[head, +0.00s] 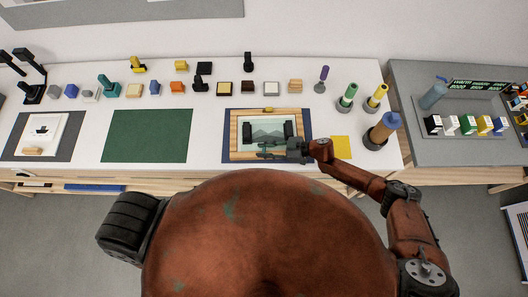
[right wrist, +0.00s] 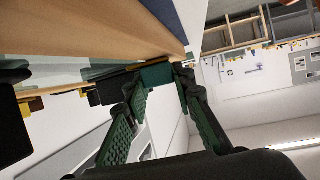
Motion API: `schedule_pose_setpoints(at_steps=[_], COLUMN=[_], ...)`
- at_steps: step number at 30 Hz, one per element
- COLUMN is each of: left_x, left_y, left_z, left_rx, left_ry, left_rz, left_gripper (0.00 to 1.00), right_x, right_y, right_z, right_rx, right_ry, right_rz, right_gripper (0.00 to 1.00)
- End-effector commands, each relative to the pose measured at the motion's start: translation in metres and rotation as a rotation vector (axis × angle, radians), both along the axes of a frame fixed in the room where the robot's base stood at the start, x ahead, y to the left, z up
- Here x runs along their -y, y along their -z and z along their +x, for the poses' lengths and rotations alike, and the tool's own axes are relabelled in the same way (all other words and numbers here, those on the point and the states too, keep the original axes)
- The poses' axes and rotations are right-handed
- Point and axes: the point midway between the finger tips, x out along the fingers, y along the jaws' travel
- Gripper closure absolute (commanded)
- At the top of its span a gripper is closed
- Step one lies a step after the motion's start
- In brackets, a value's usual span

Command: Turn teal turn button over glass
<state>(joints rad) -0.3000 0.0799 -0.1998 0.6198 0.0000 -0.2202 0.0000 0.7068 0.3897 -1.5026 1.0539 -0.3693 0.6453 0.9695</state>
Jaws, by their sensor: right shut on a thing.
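A wooden picture frame (head: 236,137) lies on a dark mat, with a mountain picture under its glass (head: 268,124). Two black pieces (head: 248,131) stand over the left and right sides of the glass. My right gripper (head: 268,149) is at the frame's near edge. In the right wrist view its fingers (right wrist: 162,98) are shut on the teal turn button (right wrist: 156,75), beside the wooden edge. In the head view the gripper largely hides this button, so its exact angle over the glass cannot be told. My left gripper is not in view.
A yellow piece (head: 268,109) sits at the frame's far edge. A yellow sheet (head: 342,147) lies right of the mat, and a brown-topped cylinder (head: 384,127) stands farther right. Several small blocks line the back. The green mat (head: 146,135) at left is bare.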

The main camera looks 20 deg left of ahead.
Motion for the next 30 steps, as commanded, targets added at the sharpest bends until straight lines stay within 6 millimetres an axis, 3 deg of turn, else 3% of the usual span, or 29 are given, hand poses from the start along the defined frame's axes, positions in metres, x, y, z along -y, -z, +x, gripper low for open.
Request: schedule_pose_setpoints(at_steps=[6,21,22,30], left_x=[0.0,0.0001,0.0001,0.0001], left_y=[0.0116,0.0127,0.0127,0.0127], left_z=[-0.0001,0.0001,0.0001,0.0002], left_rx=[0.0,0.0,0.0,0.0], left_ry=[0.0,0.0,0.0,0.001], left_rz=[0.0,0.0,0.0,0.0], left_gripper=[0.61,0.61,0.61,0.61], right_x=[-0.0005,-0.0011,-0.001,-0.0005], right_y=[0.0015,0.0,-0.0001,0.0001], right_z=[0.0012,0.0006,0.0006,0.0001], right_rx=[0.002,0.002,0.002,0.001], right_ry=[-0.057,-0.072,-0.072,-0.072], right_rz=[-0.002,-0.001,-0.001,-0.001], right_gripper=[1.0,1.0,0.75,0.58])
